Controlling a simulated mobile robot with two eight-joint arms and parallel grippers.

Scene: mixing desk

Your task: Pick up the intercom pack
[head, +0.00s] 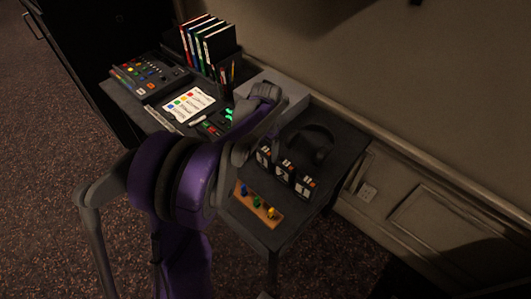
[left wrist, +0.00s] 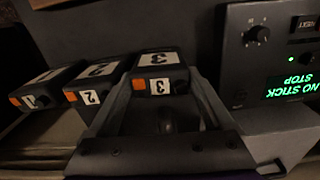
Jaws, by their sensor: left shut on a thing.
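Three black packs with white number labels and orange tabs stand in a row. In the left wrist view they are pack 1 (left wrist: 42,88), pack 2 (left wrist: 95,84) and pack 3 (left wrist: 160,66). In the head view two show clearly, the middle one (head: 283,170) and the right one (head: 303,186); the left one is partly behind my arm. My left gripper (left wrist: 162,95) is shut on pack 3, with a finger on each side of it. I cannot tell whether pack 3 is clear of the desk. My right gripper is not in view.
A box with a green display (left wrist: 290,88) stands close to the gripper's right in the wrist view. A dark headset (head: 318,140) lies behind the packs. A wooden strip with coloured pegs (head: 258,207) lies in front. Binders (head: 208,45) and a mixer (head: 148,78) are farther left.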

